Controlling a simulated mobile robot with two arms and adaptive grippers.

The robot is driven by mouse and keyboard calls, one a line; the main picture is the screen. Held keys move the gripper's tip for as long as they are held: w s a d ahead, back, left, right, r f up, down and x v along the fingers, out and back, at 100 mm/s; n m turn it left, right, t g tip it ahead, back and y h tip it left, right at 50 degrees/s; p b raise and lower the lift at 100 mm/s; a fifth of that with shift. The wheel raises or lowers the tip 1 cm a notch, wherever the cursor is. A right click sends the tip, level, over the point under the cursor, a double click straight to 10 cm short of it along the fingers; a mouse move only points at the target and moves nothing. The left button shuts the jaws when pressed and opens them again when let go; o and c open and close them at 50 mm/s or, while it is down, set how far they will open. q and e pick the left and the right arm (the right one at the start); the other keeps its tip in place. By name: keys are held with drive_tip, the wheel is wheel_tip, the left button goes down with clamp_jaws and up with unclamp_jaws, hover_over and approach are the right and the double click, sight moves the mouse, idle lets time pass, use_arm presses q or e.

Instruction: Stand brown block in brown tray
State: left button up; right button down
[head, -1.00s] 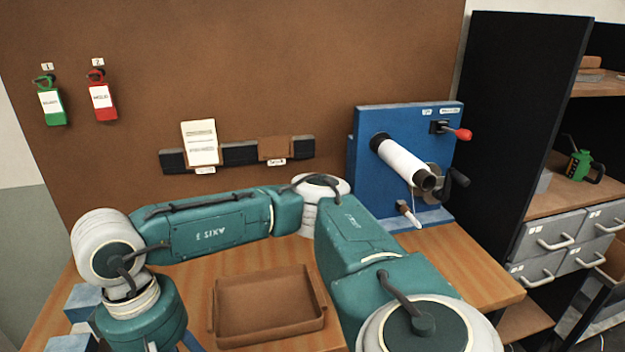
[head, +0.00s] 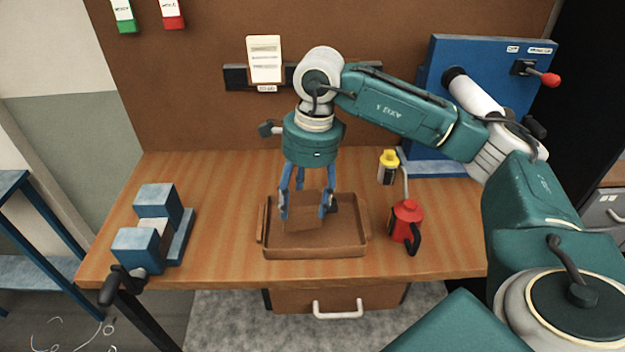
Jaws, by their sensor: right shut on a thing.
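The brown tray (head: 315,253) lies on the wooden table, open side up, near the front edge. My right gripper (head: 306,208) points down over the tray, its blue fingers shut on the brown block (head: 305,214). The block is between the fingers, within the tray's outline. Its brown is close to the tray's, and I cannot tell whether its lower end touches the tray floor. My left gripper is not in view.
A red can (head: 406,220) stands close to the tray's right side, with a yellow-capped bottle (head: 388,167) behind it. A blue vise (head: 152,232) is at the table's left. A blue machine (head: 440,75) stands at back right. Table between vise and tray is clear.

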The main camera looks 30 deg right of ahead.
drive_tip(key=w+d+m, duration=0.3)
drive_tip(key=d+m, duration=0.1)
drive_tip(key=m, duration=0.3)
use_arm(q)
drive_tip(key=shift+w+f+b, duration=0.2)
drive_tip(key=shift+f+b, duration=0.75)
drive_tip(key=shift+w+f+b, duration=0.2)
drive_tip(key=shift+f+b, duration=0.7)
drive_tip(key=shift+b, duration=0.05)
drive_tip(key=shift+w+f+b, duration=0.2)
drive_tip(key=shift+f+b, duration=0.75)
use_arm(e)
drive_tip(key=shift+t+h, duration=0.3)
drive_tip(key=shift+d+f, duration=0.1)
drive_tip(key=shift+f, duration=3.6)
use_arm(q)
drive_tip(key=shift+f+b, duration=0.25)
drive_tip(key=shift+b, duration=0.05)
use_arm(e)
drive_tip(key=shift+f, duration=0.3)
drive_tip(key=c, duration=0.6)
unclamp_jaws()
drive_tip(key=shift+o, duration=0.3)
drive_tip(key=shift+s, duration=0.1)
drive_tip(key=shift+f, duration=0.1)
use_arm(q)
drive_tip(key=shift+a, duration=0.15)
